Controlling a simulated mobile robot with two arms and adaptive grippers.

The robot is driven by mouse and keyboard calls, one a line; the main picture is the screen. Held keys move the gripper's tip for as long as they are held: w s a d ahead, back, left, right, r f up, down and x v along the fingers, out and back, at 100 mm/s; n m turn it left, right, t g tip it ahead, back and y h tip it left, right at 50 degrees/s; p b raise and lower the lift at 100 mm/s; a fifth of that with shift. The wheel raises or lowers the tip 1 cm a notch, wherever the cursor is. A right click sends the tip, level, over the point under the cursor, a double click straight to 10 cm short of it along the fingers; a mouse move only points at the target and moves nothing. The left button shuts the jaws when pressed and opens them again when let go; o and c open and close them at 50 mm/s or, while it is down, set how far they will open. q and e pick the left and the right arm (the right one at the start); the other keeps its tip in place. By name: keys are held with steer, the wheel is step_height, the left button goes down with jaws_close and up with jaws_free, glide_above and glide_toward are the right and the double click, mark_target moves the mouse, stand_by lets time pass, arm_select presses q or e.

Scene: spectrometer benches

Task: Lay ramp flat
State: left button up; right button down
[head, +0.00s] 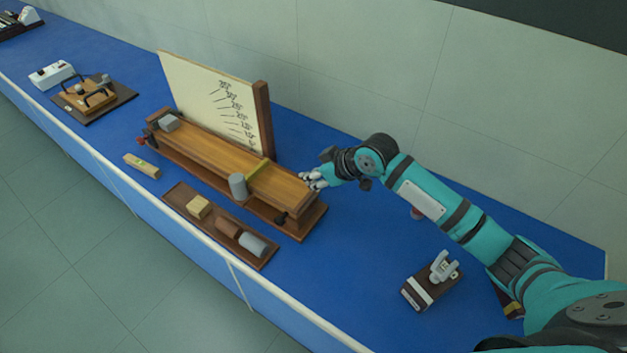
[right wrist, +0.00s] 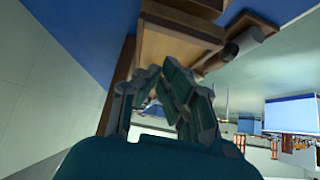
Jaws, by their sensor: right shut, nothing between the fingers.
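The wooden ramp (head: 215,155) lies along a dark wooden base (head: 312,222) on the blue bench. I cannot tell whether it is exactly level. In the right wrist view my fingers (right wrist: 165,95) are close to the wooden end (right wrist: 170,50). My left gripper is not in view.
A white chart board (head: 205,95) stands behind the ramp. In front are a tray (head: 178,190) with a block and cylinders, and a spirit level (head: 141,165). A small device (head: 432,285) sits on the right. Bench between it and the ramp is clear.

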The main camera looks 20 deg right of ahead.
mark_target(312, 199)
steer(key=f, duration=0.3)
steer(key=shift+s+d+p, duration=0.2)
steer(key=shift+p, duration=0.1)
step_height(312, 199, down, 4)
steer(key=b, duration=0.3)
steer(key=shift+s+d+r, duration=0.1)
steer(key=shift+s, duration=0.05)
steer(key=shift+s+f+t+y+b, duration=0.1)
steer(key=shift+f+t+y+b, duration=0.1)
steer(key=shift+t+y+b, duration=0.1)
steer(key=shift+s, duration=0.1)
